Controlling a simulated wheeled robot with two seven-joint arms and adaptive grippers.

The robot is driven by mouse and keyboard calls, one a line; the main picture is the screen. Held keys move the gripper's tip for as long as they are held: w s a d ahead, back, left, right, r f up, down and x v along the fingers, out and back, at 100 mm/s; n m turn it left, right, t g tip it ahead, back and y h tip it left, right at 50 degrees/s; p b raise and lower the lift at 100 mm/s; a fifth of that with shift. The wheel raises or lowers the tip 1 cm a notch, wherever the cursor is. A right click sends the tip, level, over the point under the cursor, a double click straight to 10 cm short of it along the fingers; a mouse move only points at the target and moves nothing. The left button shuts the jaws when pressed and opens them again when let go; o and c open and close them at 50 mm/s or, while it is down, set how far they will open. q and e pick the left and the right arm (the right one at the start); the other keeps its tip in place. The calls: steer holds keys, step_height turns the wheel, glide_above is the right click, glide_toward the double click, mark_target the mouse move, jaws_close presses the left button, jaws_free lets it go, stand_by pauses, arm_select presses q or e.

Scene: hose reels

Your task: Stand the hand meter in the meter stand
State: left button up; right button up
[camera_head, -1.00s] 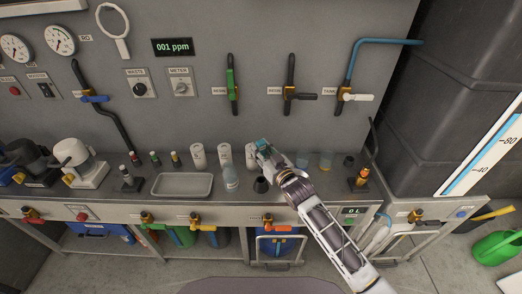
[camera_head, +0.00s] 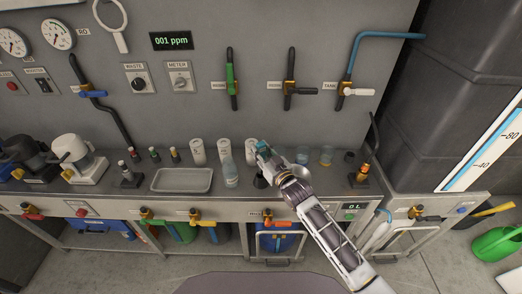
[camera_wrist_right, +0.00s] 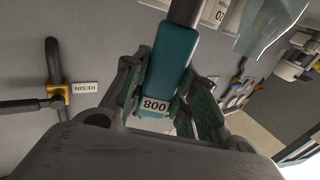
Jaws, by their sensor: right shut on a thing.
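The hand meter is a teal body with a small display and a dark upper end. My right gripper (camera_wrist_right: 170,95) is shut on the hand meter (camera_wrist_right: 167,65), which fills the middle of the right wrist view. In the head view the right gripper (camera_head: 268,158) is above the bench, and the teal meter (camera_head: 263,147) shows at its tip. A small black cup-like holder (camera_head: 260,181), which looks like the meter stand, is on the bench just below the gripper, apart from the meter. My left gripper is not in view.
White containers (camera_head: 197,151) and a clear bottle (camera_head: 231,175) stand left of the gripper. Beakers (camera_head: 326,156) and an orange-topped item (camera_head: 363,173) stand to the right. A grey tray (camera_head: 182,180) lies left on the bench. Wall valve levers (camera_head: 290,85) rise behind.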

steer(key=shift+f, duration=0.5)
steer(key=shift+f+b, duration=0.3)
steer(key=shift+f, duration=0.7)
steer(key=shift+f+b, duration=0.5)
steer(key=shift+f, duration=0.6)
steer(key=o, duration=1.1)
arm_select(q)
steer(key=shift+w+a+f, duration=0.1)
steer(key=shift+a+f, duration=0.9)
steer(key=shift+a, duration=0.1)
arm_select(e)
steer(key=shift+v, duration=5.95)
